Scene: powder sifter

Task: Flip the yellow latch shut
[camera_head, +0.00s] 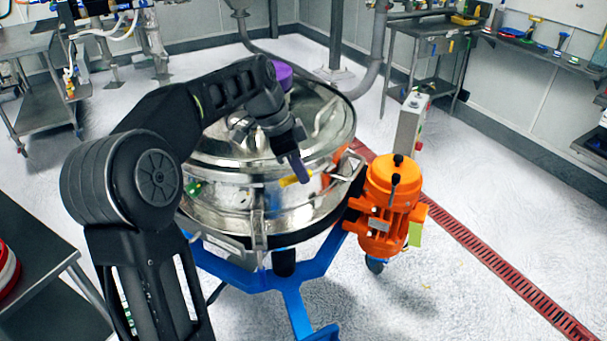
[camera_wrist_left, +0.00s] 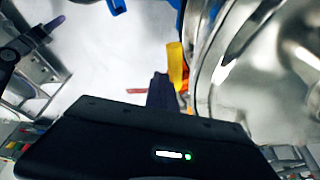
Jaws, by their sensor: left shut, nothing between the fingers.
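The yellow latch (camera_head: 294,180) is on the side of the round steel sifter (camera_head: 225,195), below its lid. It also shows in the left wrist view (camera_wrist_left: 177,66), as an upright yellow strip beside the curved steel wall. My left gripper (camera_head: 299,170) reaches over the lid and points down, with its fingertips close beside the latch. It is shut and empty. In the left wrist view its dark fingers (camera_wrist_left: 160,92) are together, just left of the latch; I cannot tell if they touch it. A dark gripper with a purple tip (camera_wrist_left: 55,23), apparently my right one, shows at the upper left.
An orange motor (camera_head: 388,205) stands at the sifter's right side, close to the latch. A blue frame (camera_head: 292,300) carries the sifter. A dark table (camera_head: 35,285) is at lower left. The floor right of the motor is clear apart from a red drain grate (camera_head: 500,265).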

